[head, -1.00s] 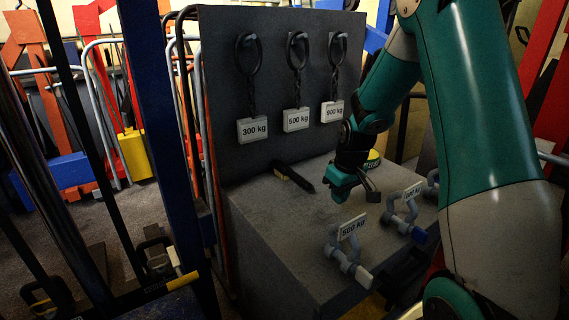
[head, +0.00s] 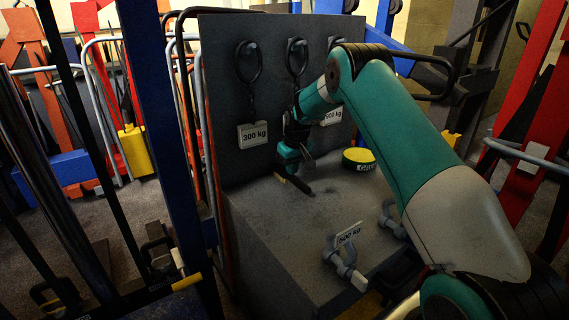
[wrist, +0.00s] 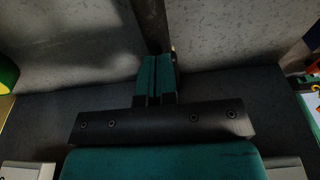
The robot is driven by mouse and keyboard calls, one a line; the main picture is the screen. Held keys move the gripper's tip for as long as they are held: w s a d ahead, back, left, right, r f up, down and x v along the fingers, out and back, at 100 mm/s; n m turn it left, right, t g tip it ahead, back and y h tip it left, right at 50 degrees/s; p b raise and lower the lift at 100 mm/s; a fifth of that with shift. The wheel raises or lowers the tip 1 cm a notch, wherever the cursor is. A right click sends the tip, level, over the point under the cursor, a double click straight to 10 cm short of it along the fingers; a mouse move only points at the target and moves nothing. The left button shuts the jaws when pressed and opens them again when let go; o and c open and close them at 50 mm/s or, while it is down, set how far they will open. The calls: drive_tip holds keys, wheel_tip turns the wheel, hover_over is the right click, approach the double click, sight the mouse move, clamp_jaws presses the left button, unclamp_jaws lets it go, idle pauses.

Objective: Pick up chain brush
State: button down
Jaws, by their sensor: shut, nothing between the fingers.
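The chain brush (head: 302,186) is a dark, narrow bar with a yellow part. It lies on the grey bench top (head: 270,225), and my arm partly covers it in the head view. My gripper (head: 290,165) is over the brush's yellow end, pointing down. In the wrist view the two teal fingers (wrist: 157,78) are pressed together with nothing between them. A dark strip that looks like the brush (wrist: 150,25) runs beyond their tips. I cannot tell whether the fingers touch it.
A yellow and green round tin (head: 359,159) stands on the bench to the right. A grey hook with a 500 kg tag (head: 346,250) is nearer the front. Behind my gripper is an upright dark panel (head: 228,85) with hanging chains and a 300 kg tag (head: 252,133).

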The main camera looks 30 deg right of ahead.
sight(284, 171)
drive_tip(key=w+p, duration=0.1)
drive_tip(key=w, duration=0.3)
drive_tip(key=shift+w, duration=0.1)
drive_tip(key=shift+a+f+p, duration=0.1)
drive_tip(key=shift+f+p, duration=0.2)
drive_tip(key=shift+p, duration=0.15)
drive_tip(key=shift+f+b, duration=0.45)
drive_tip(key=shift+b, duration=0.05)
drive_tip(key=shift+s+f, duration=0.1)
drive_tip(key=shift+s, duration=0.1)
